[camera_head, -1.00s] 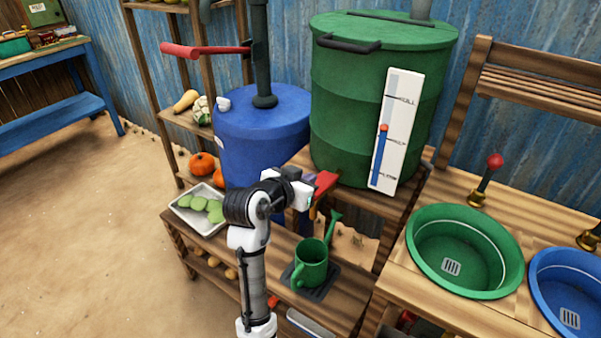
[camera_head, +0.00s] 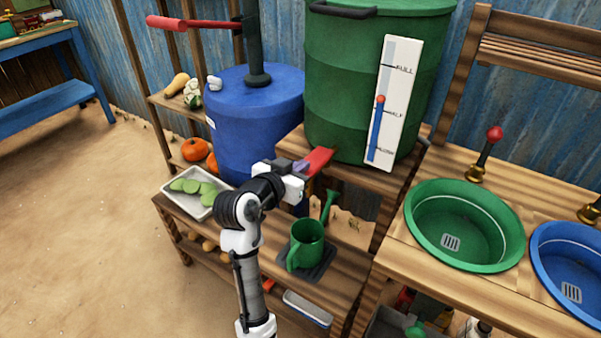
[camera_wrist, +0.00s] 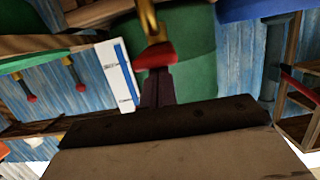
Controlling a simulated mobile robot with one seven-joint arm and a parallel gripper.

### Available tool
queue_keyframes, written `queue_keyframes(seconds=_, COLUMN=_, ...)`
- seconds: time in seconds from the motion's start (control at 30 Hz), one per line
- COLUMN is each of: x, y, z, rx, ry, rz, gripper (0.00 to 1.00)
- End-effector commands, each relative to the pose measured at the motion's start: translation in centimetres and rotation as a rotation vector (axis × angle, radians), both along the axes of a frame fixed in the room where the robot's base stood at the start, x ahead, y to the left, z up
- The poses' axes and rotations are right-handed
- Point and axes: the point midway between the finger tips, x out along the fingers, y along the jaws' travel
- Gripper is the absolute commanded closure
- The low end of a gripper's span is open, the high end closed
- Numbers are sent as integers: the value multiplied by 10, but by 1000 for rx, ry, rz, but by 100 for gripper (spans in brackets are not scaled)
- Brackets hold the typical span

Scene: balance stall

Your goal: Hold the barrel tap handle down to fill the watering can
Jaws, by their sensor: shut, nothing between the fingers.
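The green barrel (camera_head: 340,110) stands on a raised shelf with a white gauge (camera_head: 403,75) on its front. The gauge's red marker sits slightly above HALF. The red tap handle (camera_head: 318,160) sticks out low on the barrel's front. My gripper (camera_head: 301,166) is shut and empty, its tips at the handle. In the wrist view, the shut fingers (camera_wrist: 157,86) reach the red handle (camera_wrist: 153,56), with the brass tap (camera_wrist: 148,20) beyond it; whether they press on it I cannot tell. The green watering can (camera_head: 307,246) stands upright on a dark mat below. I see no water stream.
A blue barrel (camera_head: 250,125) with a red-handled pump (camera_head: 205,23) stands left of the green one. A tray (camera_head: 207,211) of green slices lies on the bench. Green (camera_head: 418,247) and blue (camera_head: 545,275) basins are at right. Sandy ground is open at left.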

Motion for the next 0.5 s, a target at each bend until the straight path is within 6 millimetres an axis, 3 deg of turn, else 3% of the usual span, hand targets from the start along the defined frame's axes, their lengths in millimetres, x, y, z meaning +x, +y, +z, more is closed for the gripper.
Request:
queue_keyframes(seconds=0.03, x=-1, y=0, z=-12, rx=-13, ry=-19, rz=-1, gripper=100)
queue_keyframes(seconds=0.5, x=-3, y=2, z=-29, rx=-56, ry=-93, rz=0, gripper=100)
